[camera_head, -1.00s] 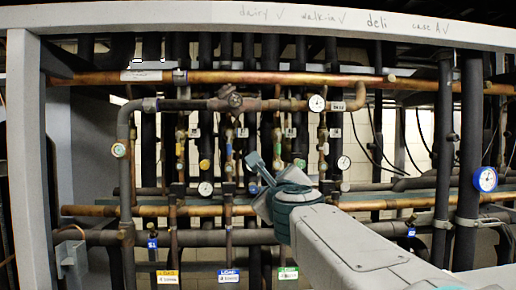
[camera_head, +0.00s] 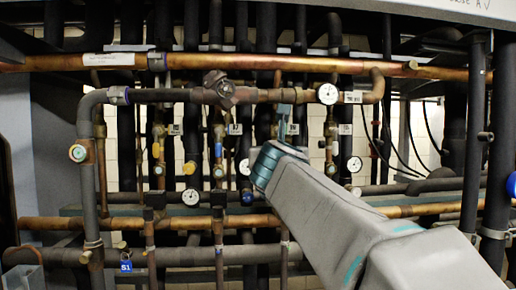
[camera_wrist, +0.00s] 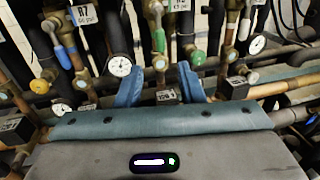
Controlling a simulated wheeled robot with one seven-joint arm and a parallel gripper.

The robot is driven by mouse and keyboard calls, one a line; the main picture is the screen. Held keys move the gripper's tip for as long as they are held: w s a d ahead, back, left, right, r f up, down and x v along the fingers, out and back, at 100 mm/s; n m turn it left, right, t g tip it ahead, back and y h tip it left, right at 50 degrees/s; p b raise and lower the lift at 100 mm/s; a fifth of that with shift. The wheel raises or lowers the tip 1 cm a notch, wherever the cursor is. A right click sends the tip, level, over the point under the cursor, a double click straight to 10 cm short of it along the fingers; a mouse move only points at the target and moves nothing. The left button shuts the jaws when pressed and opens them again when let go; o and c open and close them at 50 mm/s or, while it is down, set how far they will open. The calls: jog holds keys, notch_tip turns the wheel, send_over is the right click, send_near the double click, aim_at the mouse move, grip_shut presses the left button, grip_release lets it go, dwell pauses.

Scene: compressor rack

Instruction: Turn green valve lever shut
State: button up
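A blue lever (camera_wrist: 67,57) is at upper left in the wrist view, with a dial gauge (camera_wrist: 120,66) nearer my left finger. A yellow cap (camera_wrist: 39,86) lies farther left. A horizontal copper pipe (camera_head: 320,65) crosses above my gripper. Vertical pipes crowd both sides.

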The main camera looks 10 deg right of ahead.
jog(key=w+d, duration=0.1)
jog(key=w, duration=0.3)
jog(key=w+p, duration=0.1)
jog(key=w, duration=0.3)
jog(key=w+d+p, duration=0.1)
jog(key=w, duration=0.4)
jog(key=shift+d+r, duration=0.15)
jog(key=shift+d, duration=0.2)
grip_shut()
